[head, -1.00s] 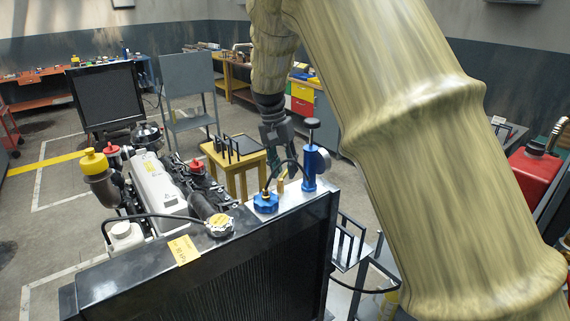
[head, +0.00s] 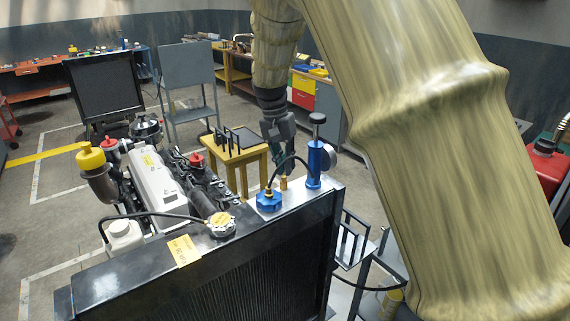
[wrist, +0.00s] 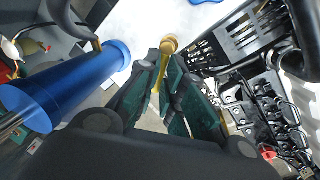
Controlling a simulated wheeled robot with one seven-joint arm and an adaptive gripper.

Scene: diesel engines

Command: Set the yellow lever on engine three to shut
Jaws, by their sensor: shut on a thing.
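The yellow lever (head: 284,183) is a small brass-yellow piece on the top right of the black radiator (head: 235,259) at the front of an engine (head: 158,190). In the wrist view the lever (wrist: 165,58) is slim with a round end and stands between my fingertips. My gripper (head: 283,170) comes down on it from above, its dark green fingers (wrist: 160,78) shut on it. My fingers hide part of the lever. I cannot read which engine number this is.
A blue cap with a black hose (head: 269,201) is close left. A yellow table (head: 238,155) stands behind.

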